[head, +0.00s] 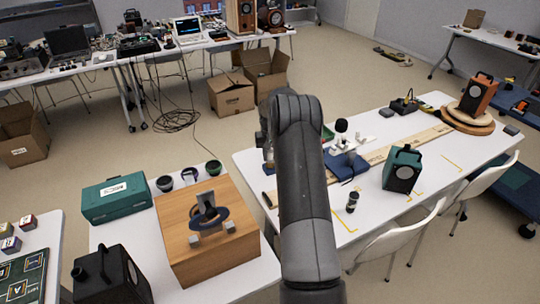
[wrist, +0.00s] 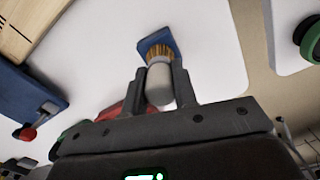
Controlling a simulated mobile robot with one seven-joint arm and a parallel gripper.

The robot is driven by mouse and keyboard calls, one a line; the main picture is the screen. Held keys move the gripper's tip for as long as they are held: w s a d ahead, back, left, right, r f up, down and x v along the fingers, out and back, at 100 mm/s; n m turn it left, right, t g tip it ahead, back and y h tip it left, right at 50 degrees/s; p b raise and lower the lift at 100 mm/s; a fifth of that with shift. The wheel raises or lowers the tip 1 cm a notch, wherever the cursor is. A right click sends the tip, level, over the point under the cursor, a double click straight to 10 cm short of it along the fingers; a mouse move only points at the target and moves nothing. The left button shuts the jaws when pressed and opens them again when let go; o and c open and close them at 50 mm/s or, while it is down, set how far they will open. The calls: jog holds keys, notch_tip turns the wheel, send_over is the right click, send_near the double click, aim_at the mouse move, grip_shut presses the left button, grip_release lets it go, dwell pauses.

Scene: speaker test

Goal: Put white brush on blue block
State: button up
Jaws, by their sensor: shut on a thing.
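My gripper (wrist: 160,82) is shut on the white brush (wrist: 159,84) in the wrist view. The brush has a rounded white handle between the two fingers and tan bristles pointing away from my gripper. The blue block (wrist: 152,40) lies on the white table just beyond the bristles. The bristles overlap the block in this view; I cannot tell whether they touch it. In the head view my arm hides most of the gripper, and the brush is not clear there.
A larger blue base (wrist: 28,98) with a red knob lies left in the wrist view, near a wooden board (wrist: 22,22). In the head view, a teal speaker (head: 402,170) stands right of my arm. A wooden box (head: 205,245) stands on the left table, across a gap.

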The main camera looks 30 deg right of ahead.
jog(key=shift+f, duration=0.1)
jog(key=o, duration=1)
jog(key=shift+o, duration=0.2)
